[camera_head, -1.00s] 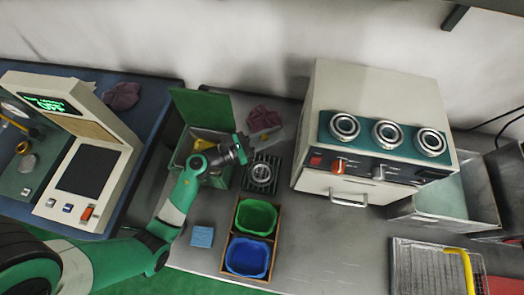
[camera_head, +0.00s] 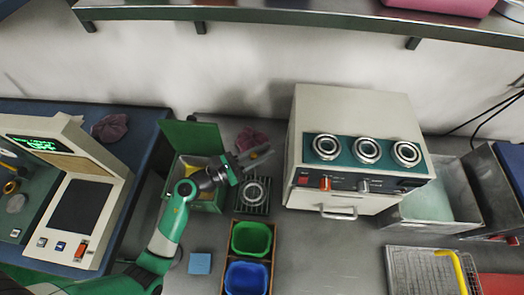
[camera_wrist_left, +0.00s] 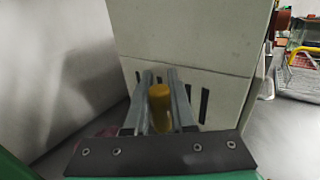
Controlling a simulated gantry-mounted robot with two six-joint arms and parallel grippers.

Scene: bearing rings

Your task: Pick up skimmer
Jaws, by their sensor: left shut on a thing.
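My left gripper (camera_head: 253,157) is beside the green open-lidded box (camera_head: 208,203), its fingers pointing right toward the white machine. In the left wrist view, it is shut on a thick yellow handle (camera_wrist_left: 160,108), which shows end-on between the two grey fingers. I take this to be the skimmer's handle; the rest of the skimmer is hidden in both views. My right gripper is not in view.
The white machine (camera_head: 322,110) with three round dials stands right of my left gripper. A dark grate (camera_head: 242,208) with a metal ring lies below the gripper. Green (camera_head: 251,238) and blue (camera_head: 247,279) bins stand nearer. A wire basket (camera_head: 420,272) is at the lower right.

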